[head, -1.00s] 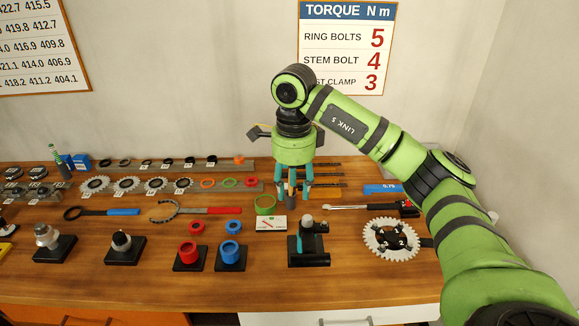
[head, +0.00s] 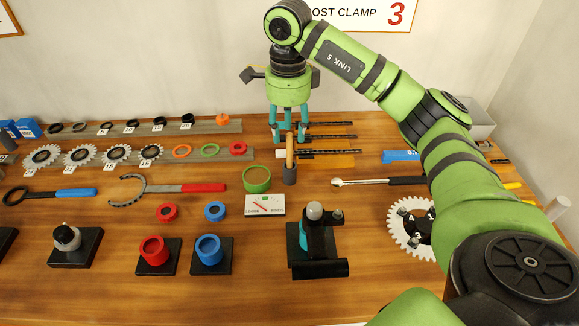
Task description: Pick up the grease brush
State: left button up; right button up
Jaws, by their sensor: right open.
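The grease brush (head: 290,152) appears to be the upright, tan, wooden-handled tool standing in a small dark grey cup (head: 290,175) behind the white card. Its lower end is hidden in the cup. My right gripper (head: 289,138) points down over it with teal fingers spread open. The top of the handle shows between the fingertips; I cannot tell whether any finger touches it. My left gripper is not in view.
A green ring (head: 257,179) and a white gauge card (head: 265,205) lie close to the cup. A black stand (head: 318,246) is in front. Dark slim tools (head: 335,153) lie behind right, with a silver-and-black wrench (head: 378,182) to the right. Bare wood lies along the front.

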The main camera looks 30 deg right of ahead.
aim_at(290, 154)
jog(key=shift+f, duration=0.45)
jog(key=shift+w+d+f+p, duration=0.1)
jog(key=shift+f+p, duration=0.15)
jog(key=shift+f, duration=0.15)
jog(key=shift+w+d+f+p, duration=0.1)
jog(key=shift+f+p, duration=0.1)
jog(key=shift+f, duration=0.2)
jog(key=f, duration=0.1)
jog(key=f+p, duration=0.1)
jog(key=f, duration=0.1)
jog(key=f+p, duration=0.1)
jog(key=f, duration=0.1)
jog(key=shift+s, duration=0.25)
jog(key=shift+w+f, duration=0.1)
jog(key=shift+f, duration=0.15)
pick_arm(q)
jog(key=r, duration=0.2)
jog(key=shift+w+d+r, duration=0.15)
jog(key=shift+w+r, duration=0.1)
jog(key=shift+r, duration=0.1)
pick_arm(e)
grip_shut()
